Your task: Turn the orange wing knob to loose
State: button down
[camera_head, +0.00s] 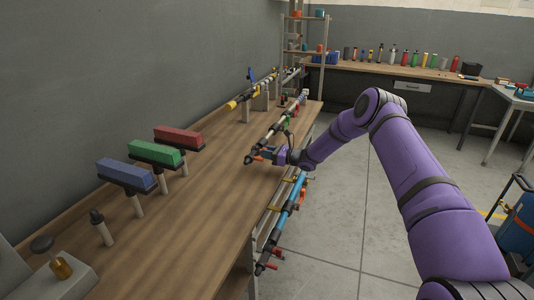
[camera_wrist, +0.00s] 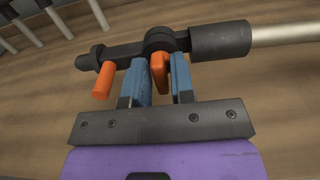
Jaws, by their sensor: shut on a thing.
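The orange wing knob (camera_wrist: 160,73) shows in the wrist view on a dark fitting (camera_wrist: 130,50). My gripper (camera_wrist: 160,85) has its blue fingers on either side of the knob and is shut on it. A second orange piece (camera_wrist: 102,81) hangs from the fitting to the left, outside my fingers. In the head view my gripper (camera_head: 276,156) is over the right edge of the wooden bench, at the near end of a hose-and-pole assembly. The orange bit there (camera_head: 258,158) is small, and the knob's turn angle is hard to tell.
On the bench (camera_head: 190,215) stand blue (camera_head: 124,173), green (camera_head: 155,153) and red (camera_head: 179,137) blocks on posts. A blue pole (camera_head: 287,214) with red and yellow fittings runs below the bench edge.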

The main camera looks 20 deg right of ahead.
jog(key=shift+n, duration=0.3)
jog(key=n, duration=0.4)
jog(key=shift+n, duration=0.3)
jog(key=n, duration=0.4)
jog(key=shift+s+f+n, duration=0.1)
jog(key=shift+s+n, duration=0.05)
jog(key=shift+n, duration=0.15)
jog(key=n, duration=0.9)
jog(key=shift+f, duration=0.2)
jog(key=shift+n, duration=0.5)
jog(key=c, duration=1.2)
grip_release()
jog(key=shift+o, duration=0.2)
